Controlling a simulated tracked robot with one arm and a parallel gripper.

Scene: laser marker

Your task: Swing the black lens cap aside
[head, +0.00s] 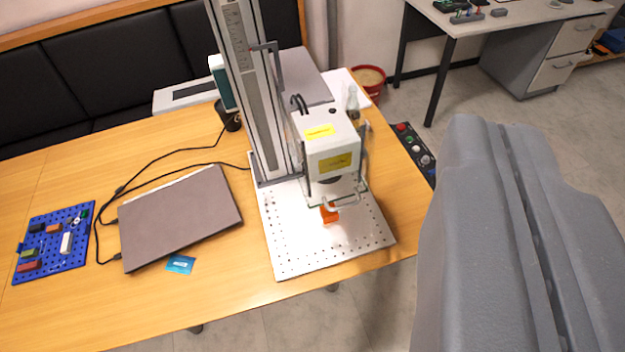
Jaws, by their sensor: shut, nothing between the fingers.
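The laser marker's white head (333,142) with yellow labels hangs on a tall grey column (245,90) above a perforated metal plate (300,255). A dark round part (330,179) shows at the head's underside, partly behind a clear guard; it looks like the black lens cap, but its edges and pivot are too small to tell. An orange block (329,214) sits on the plate below the head. My gripper (507,128) fills the right of the view, large and grey, with its two fingers shut and empty. It appears apart from the head, to its right.
A closed grey laptop (180,217), cables and a blue pegboard (55,243) lie on the wooden table (225,295). A control box with coloured buttons (415,150) is at the table's right edge. A second desk (480,22) stands behind, with open floor between.

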